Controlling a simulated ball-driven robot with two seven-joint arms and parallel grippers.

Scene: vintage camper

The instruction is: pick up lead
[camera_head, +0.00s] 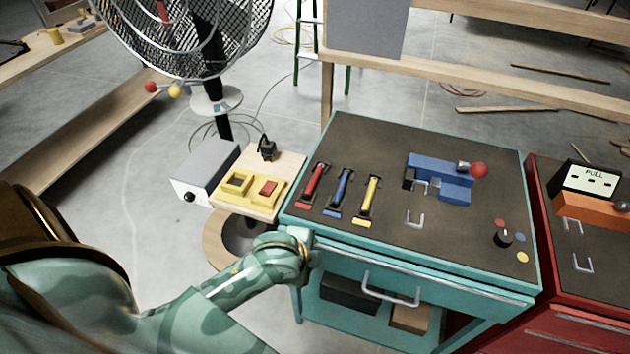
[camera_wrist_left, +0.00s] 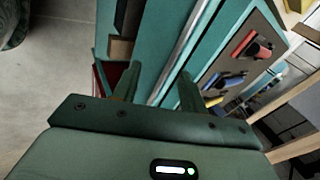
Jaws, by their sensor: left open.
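No thing is plainly recognisable as the lead. A black plug (camera_head: 267,149) with a thin dark cable stands on the wooden board beside the teal cart. Red (camera_head: 312,184), blue (camera_head: 341,190) and yellow (camera_head: 370,200) handled pieces lie in a row on the cart top; they also show in the left wrist view (camera_wrist_left: 258,50). My left gripper (camera_wrist_left: 157,88) is open at the cart's front left corner, below the top. In the left wrist view its fingers point at the teal front, with a pale metal strip beyond them; contact cannot be told. My right gripper is not in view.
The teal cart (camera_head: 450,268) has a drawer handle (camera_head: 390,291) and a blue vise (camera_head: 440,175) on top. A yellow switch box (camera_head: 252,188) and grey box (camera_head: 205,172) sit left of it. A large fan (camera_head: 180,30) stands behind; a red cart (camera_head: 590,270) stands right.

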